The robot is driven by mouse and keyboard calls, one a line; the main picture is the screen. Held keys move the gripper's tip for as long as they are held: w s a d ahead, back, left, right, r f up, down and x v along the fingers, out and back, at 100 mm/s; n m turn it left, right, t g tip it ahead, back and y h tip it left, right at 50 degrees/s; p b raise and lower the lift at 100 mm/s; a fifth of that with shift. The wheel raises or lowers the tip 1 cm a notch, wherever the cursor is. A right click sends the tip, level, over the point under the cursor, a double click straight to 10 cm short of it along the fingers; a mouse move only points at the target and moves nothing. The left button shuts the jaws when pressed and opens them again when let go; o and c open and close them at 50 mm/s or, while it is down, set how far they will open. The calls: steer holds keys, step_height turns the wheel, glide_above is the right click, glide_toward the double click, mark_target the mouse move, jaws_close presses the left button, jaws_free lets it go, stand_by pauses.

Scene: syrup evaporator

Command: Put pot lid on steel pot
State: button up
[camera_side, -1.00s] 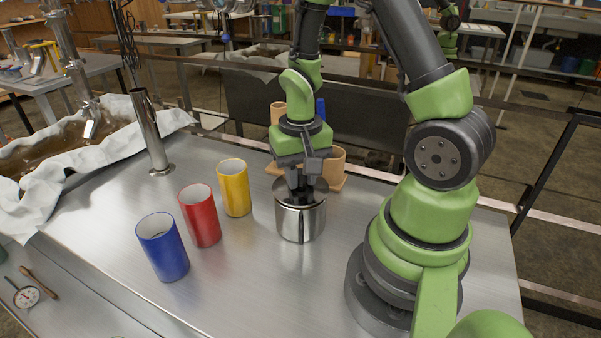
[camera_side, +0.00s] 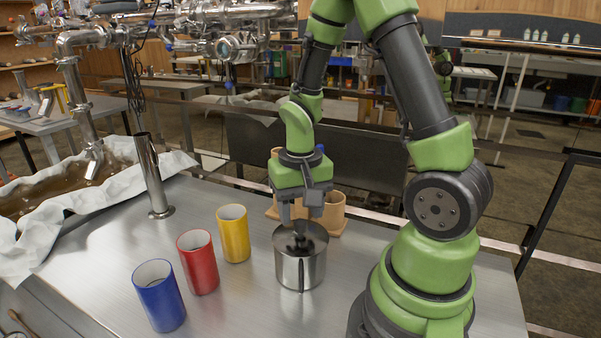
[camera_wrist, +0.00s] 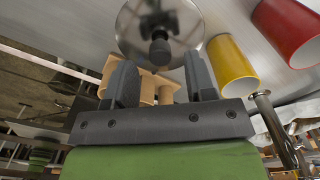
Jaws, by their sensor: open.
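The steel pot (camera_side: 300,272) stands upright on the metal table. The pot lid (camera_side: 313,238), grey with a dark knob, lies over the pot's mouth; whether it is fully seated all around the rim is hard to tell. My gripper (camera_side: 301,216) is just above the lid, pointing down, with its fingers apart and empty. In the wrist view the lid (camera_wrist: 130,30) and its round dark knob show beyond the two spread fingers of my gripper (camera_wrist: 161,78), clear of them. The pot's body is mostly hidden below the lid there.
Blue (camera_side: 160,297), red (camera_side: 198,265) and yellow (camera_side: 234,235) cups stand in a row left of the pot. Tan containers (camera_side: 334,213) stand close behind the pot. A steel post (camera_side: 153,178) rises at the back left. The table right of the pot is clear up to my base.

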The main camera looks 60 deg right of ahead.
mark_target(300, 221)
step_height(300, 221, up, 9)
steer(key=s+a+r+n+t+y, duration=0.2)
steer(key=s+a+r+n+t, duration=0.3)
steer(key=a+r, duration=0.4)
steer(key=shift+s+a+r+t, duration=0.2)
steer(key=shift+s+a+t, duration=0.45)
steer(key=shift+s+t, duration=0.35)
steer(key=shift+w, duration=0.1)
stand_by(2.3)
